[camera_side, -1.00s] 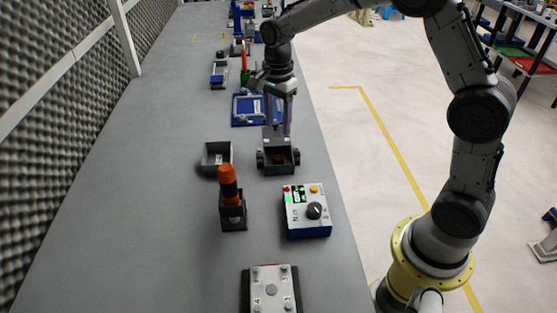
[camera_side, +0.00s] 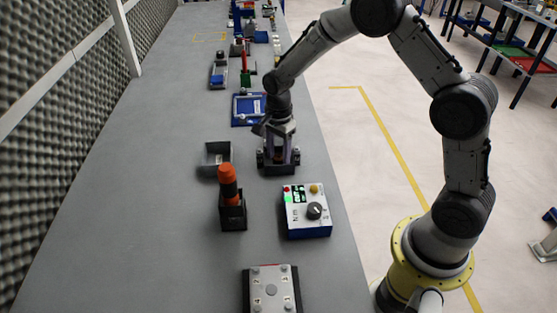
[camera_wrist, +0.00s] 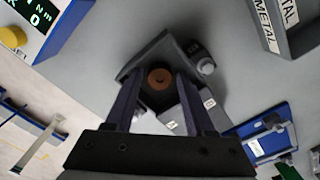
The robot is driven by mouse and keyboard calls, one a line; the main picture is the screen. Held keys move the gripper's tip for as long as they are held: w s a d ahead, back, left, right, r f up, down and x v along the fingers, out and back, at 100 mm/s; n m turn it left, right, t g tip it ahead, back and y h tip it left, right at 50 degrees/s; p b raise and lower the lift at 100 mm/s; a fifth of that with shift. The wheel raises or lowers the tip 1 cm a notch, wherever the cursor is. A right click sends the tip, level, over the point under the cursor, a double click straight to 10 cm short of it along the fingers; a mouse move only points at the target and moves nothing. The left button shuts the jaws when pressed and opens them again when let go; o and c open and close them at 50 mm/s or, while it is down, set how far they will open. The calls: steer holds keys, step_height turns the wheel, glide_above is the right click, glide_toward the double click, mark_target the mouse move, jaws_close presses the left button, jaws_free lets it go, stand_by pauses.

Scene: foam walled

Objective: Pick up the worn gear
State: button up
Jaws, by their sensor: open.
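The worn gear appears to be the small brown disc with a dark centre hole (camera_wrist: 160,79), inside a dark open box (camera_wrist: 150,50). The same box (camera_side: 279,170) stands near the table's right edge in the side view, where my gripper hides the disc. My gripper (camera_side: 278,157) points down into this box. In the wrist view, my gripper (camera_wrist: 158,88) has its two fingers apart, with the disc showing between their tips. Whether the fingers touch the disc cannot be told.
A grey bin (camera_side: 217,157) marked METAL in the wrist view (camera_wrist: 285,30) stands to the left. A blue tray (camera_side: 248,110) lies behind. The left table surface is clear.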

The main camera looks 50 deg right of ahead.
jaws_close()
stand_by(0.4)
